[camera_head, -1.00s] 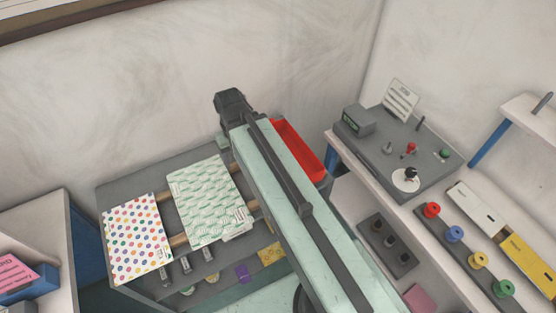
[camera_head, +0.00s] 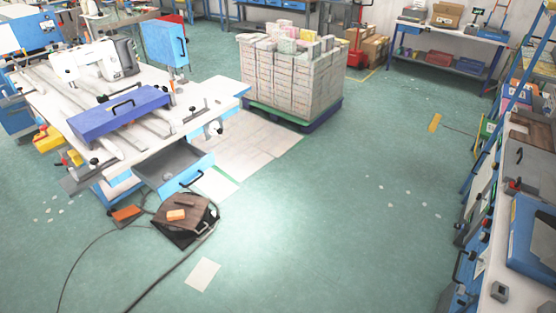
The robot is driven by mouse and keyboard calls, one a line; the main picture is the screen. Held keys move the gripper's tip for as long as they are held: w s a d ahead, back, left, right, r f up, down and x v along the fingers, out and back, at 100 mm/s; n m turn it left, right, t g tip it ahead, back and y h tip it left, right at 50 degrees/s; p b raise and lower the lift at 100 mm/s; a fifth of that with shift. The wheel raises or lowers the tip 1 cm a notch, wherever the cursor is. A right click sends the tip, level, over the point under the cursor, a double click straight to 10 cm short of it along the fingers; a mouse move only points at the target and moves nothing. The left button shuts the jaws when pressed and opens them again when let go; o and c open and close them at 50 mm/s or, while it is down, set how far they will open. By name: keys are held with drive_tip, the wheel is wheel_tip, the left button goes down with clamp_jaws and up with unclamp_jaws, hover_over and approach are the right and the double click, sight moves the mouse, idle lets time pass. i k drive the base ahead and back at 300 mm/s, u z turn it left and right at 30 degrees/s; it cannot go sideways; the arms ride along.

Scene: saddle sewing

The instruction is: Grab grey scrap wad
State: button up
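I cannot make out a grey scrap wad for certain in the head view. Several small pale scraps (camera_head: 408,204) lie on the green floor right of centre, too small to tell their shape. More pale bits (camera_head: 50,210) lie on the floor at the far left. My gripper and arm are not in view.
A sewing table (camera_head: 190,100) with an open grey drawer (camera_head: 172,164) stands at left. A brown pedal (camera_head: 182,214) and cables lie before it. A loaded pallet (camera_head: 290,118) stands at the back. Benches line the right edge. The floor at centre right is mostly clear.

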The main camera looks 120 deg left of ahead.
sight(166, 176)
drive_tip(key=u, duration=4.95)
drive_tip(key=i, duration=0.15)
drive_tip(key=z, duration=1.8)
drive_tip(key=i, duration=2.95)
drive_tip(key=u, duration=0.05)
